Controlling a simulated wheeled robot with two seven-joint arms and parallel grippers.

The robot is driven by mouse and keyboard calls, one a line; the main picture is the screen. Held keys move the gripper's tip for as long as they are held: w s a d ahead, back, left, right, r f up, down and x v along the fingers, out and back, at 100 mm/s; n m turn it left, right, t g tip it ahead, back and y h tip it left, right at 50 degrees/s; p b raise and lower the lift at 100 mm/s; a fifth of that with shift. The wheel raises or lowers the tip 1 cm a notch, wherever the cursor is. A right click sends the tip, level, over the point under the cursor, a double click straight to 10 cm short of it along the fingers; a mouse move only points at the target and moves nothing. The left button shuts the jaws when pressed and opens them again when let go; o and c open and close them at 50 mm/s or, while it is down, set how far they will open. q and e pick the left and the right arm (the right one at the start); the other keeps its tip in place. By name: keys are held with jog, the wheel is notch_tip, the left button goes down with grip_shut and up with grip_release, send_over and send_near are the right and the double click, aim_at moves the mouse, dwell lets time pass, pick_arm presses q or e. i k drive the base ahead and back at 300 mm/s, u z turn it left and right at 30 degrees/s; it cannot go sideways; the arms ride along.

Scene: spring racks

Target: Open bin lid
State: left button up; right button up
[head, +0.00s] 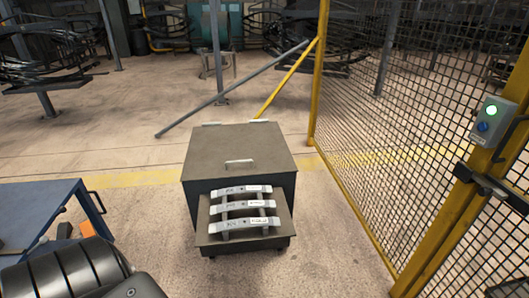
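The bin (284,186) is a dark grey box on the floor in the middle of the head view. Its flat grey lid (240,143) lies shut on top. A small pale handle (239,164) is at the lid's near edge, and pale hinge-like pieces show along the far edge. Neither of my grippers is in view. A dark ribbed part of my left arm shows at the bottom left, apart from the bin.
A low shelf (215,240) at the bin's front bears three curved metal pieces (241,206) with labels. A blue-edged table (50,192) stands at left. A yellow-framed mesh fence (370,130) with a control box (493,121) runs along the right. Floor around the bin is clear.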

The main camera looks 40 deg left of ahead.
aim_at(216, 150)
jog(key=u, duration=0.4)
jog(key=i, duration=0.95)
jog(key=u, duration=0.55)
